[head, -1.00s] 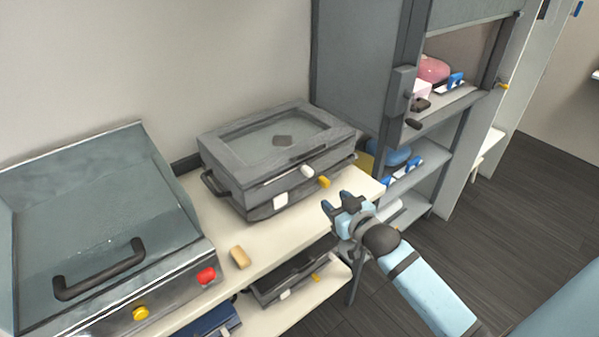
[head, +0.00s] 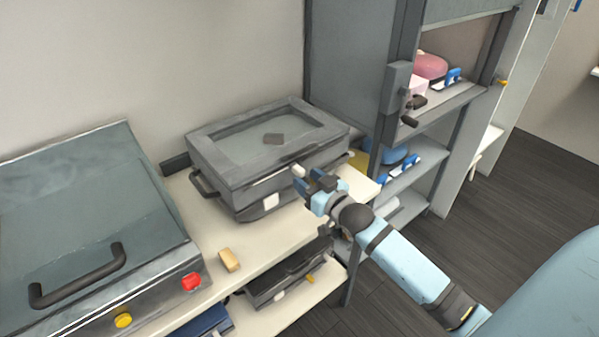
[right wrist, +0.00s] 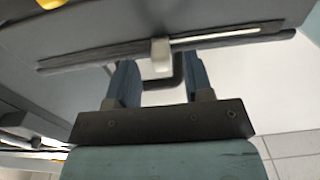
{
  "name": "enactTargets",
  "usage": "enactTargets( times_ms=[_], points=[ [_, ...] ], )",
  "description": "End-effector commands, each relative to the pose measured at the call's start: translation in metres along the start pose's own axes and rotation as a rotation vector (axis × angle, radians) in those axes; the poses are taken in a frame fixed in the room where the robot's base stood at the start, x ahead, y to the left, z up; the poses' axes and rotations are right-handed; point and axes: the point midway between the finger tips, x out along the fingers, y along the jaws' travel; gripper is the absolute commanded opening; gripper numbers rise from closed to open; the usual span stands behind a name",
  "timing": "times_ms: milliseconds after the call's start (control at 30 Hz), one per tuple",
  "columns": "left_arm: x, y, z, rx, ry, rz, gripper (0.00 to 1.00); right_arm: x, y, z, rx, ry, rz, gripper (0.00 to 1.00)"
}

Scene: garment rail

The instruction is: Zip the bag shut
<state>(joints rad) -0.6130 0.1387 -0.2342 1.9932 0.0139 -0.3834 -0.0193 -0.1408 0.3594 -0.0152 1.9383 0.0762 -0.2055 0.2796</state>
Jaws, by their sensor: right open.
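The bag is a grey, box-shaped case (head: 225,165) with a window in its lid, lying on the bench. A white tab (head: 271,200) hangs on its front side. In the right wrist view a white tab (right wrist: 160,57) sits on a long slot along the bag's side (right wrist: 100,30), with a pale strip running right from it. My right gripper (head: 312,184) is open and empty in front of the bag's right front part. In the right wrist view its fingers (right wrist: 160,82) stand either side of the tab's line, apparently not touching it. My left gripper is not in view.
A grey machine with a black handle (head: 80,277) and red knob stands at the left. A small tan block (head: 229,260) lies on the bench (head: 200,208). A similar dark case (head: 287,277) is on the shelf below. A grey cabinet (head: 350,60) stands behind right.

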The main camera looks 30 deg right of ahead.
Motion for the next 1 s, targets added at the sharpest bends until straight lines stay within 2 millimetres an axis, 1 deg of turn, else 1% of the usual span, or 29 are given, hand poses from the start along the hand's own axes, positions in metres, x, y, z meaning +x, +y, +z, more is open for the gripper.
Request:
enactTargets(
  times_ms=[33,100,233,367,600,633,667,700,767,800,833,1000],
  points=[
    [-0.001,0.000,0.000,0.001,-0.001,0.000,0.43,0.010,0.000,-0.002,0.000,0.001,0.000,0.47],
    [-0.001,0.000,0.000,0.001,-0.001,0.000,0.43,0.019,0.000,-0.001,0.000,0.001,0.000,0.47],
    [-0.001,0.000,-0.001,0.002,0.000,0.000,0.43,0.031,0.000,-0.001,0.000,0.000,0.000,0.47],
    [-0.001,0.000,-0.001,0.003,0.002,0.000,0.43,0.036,0.000,0.000,-0.001,-0.001,0.000,0.47],
    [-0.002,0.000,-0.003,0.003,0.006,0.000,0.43,0.036,0.000,0.000,-0.001,-0.001,0.000,0.47],
    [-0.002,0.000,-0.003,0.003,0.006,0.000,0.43,0.036,0.000,0.000,-0.001,-0.001,0.000,0.42],
    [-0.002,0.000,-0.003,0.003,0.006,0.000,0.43,0.036,0.000,0.000,-0.001,-0.001,0.000,0.35],
    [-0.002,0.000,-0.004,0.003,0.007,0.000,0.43,0.036,0.000,0.000,-0.001,-0.001,0.000,0.26],
    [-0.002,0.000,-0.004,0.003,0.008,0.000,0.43,0.036,0.000,0.000,-0.001,-0.001,0.000,0.12],
    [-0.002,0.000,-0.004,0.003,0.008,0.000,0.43,0.036,0.000,0.000,-0.001,-0.001,0.000,0.03],
    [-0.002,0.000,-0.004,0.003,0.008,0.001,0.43,0.036,0.000,0.000,-0.001,-0.001,0.000,0.00],
    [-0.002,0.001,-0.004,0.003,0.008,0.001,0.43,0.036,0.000,0.000,-0.001,-0.001,0.000,0.00]
  ],
)
